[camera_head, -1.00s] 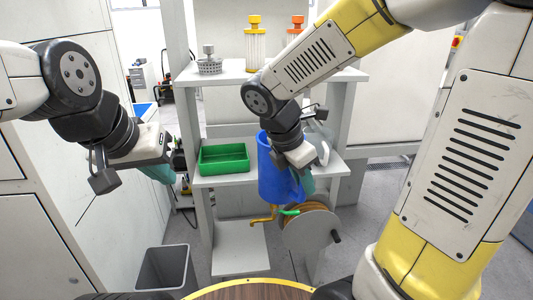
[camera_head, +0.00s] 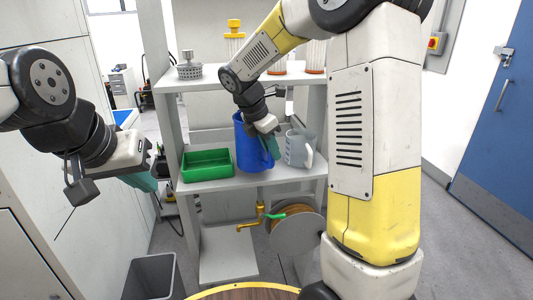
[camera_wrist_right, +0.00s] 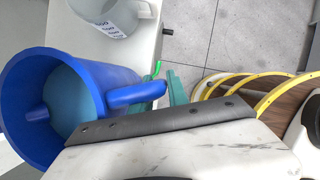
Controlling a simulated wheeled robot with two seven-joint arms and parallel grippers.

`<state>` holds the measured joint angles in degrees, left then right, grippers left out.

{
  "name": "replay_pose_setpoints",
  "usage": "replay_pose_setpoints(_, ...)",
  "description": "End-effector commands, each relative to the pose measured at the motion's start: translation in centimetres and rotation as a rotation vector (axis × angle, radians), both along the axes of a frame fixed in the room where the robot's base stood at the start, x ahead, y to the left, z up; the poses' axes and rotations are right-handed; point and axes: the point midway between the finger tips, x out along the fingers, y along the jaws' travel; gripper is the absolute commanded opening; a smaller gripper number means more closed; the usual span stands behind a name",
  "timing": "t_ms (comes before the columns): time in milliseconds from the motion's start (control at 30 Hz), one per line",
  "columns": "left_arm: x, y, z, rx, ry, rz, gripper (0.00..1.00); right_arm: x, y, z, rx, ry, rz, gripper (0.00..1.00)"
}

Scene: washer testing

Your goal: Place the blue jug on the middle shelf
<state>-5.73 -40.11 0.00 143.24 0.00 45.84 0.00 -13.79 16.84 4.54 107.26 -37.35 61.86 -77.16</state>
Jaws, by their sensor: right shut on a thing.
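The blue jug (camera_head: 247,152) is upright over the middle shelf (camera_head: 226,187), between the green tray and a grey measuring jug. Whether its base touches the shelf is unclear. My right gripper (camera_head: 272,146) is shut on the jug's handle, on the right side. In the right wrist view the open-topped blue jug (camera_wrist_right: 22,95) is at the left, and its handle (camera_wrist_right: 135,93) reaches the teal fingers of the right gripper (camera_wrist_right: 176,92), partly hidden by the gripper body. My left gripper (camera_head: 145,181) hangs left of the shelf unit, away from everything; its finger gap is not clear.
The green tray (camera_head: 207,177) is close left of the jug; the grey measuring jug (camera_head: 300,150) is close right. The top shelf (camera_head: 205,82) overhead holds a metal basket (camera_head: 189,70) and filters. Below are a yellow tap (camera_head: 259,212) and hose reel (camera_head: 297,232). A grey bin (camera_head: 151,277) stands front left.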

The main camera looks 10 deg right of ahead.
Motion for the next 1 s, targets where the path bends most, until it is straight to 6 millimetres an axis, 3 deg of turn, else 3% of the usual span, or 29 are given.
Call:
replay_pose_setpoints(233,0.0,0.0,0.0,0.000,0.000,0.000,0.00,1.5,0.1,0.2,0.002,-0.007,0.001,0.00)
replay_pose_setpoints(500,0.0,0.0,0.0,0.000,0.000,0.000,0.00,1.4,0.1,-3.1,0.001,-0.005,0.000,0.00)
replay_pose_setpoints(900,0.0,0.0,0.0,0.000,0.000,0.000,0.00,1.4,0.1,-3.6,0.001,-0.007,0.001,0.00)
replay_pose_setpoints(933,0.0,0.0,0.0,0.000,0.000,0.000,0.00,1.3,0.0,-3.8,0.000,0.000,0.001,0.22)
replay_pose_setpoints(1000,0.0,0.0,0.0,0.000,0.000,0.000,0.00,1.3,0.0,-3.8,0.000,-0.001,0.000,0.36)
